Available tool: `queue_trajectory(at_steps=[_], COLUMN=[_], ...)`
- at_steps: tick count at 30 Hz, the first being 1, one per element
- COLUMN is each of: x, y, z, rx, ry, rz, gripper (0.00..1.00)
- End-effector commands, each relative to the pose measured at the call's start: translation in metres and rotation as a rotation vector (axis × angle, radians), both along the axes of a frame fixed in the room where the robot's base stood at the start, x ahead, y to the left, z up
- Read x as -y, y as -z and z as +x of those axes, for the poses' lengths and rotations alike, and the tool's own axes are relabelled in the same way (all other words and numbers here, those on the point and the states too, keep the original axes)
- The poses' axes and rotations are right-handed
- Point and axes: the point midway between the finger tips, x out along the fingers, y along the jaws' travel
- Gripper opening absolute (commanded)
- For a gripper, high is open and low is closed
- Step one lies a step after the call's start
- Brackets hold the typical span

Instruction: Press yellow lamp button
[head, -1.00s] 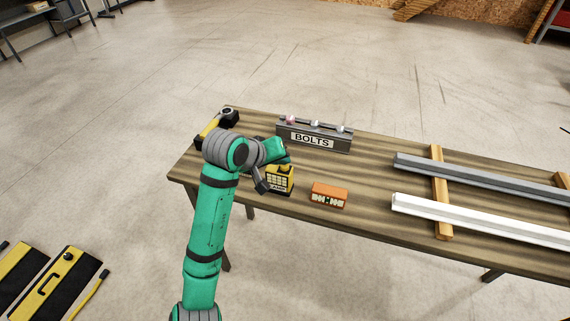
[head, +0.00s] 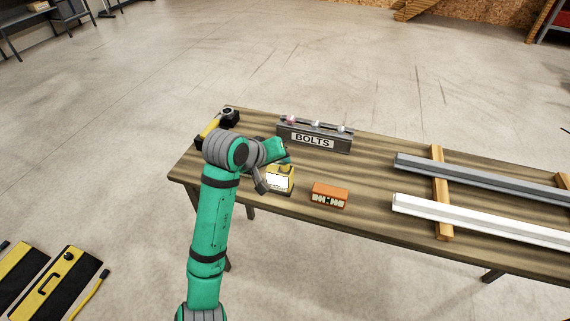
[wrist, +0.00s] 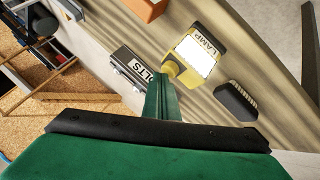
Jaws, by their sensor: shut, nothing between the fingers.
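The yellow lamp (head: 281,180) stands on the table near its left end, with its front panel glowing white. In the wrist view the lamp (wrist: 199,51) shows its lit panel and the word LAMP. A round yellow part on the lamp, likely its button (wrist: 170,68), is at the tip of my gripper (wrist: 160,82). My gripper's green fingers are shut with nothing between them. The tip looks close to or touching this part; I cannot tell which. In the head view my own arm partly hides the gripper.
A BOLTS box (head: 314,138) stands behind the lamp and an orange clock-like block (head: 329,194) to its right. A grey rail (head: 480,172) and a white rail (head: 480,219) lie on wooden bars further right. A yellow-black tool (head: 210,128) lies at the left corner.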

Motion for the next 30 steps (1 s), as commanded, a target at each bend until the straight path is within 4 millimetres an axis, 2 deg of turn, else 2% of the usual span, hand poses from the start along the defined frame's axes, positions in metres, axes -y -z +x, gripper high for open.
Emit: queue_trajectory(at_steps=[7, 24, 30], x=[0.0, 0.0, 0.0], y=[-0.005, -0.053, -0.061], z=[0.0, 0.0, 0.0], rx=[0.001, 0.003, 0.002], ry=[0.002, 0.001, 0.0], rz=[0.0, 0.0, 0.0], gripper=[0.0, 0.0, 0.0])
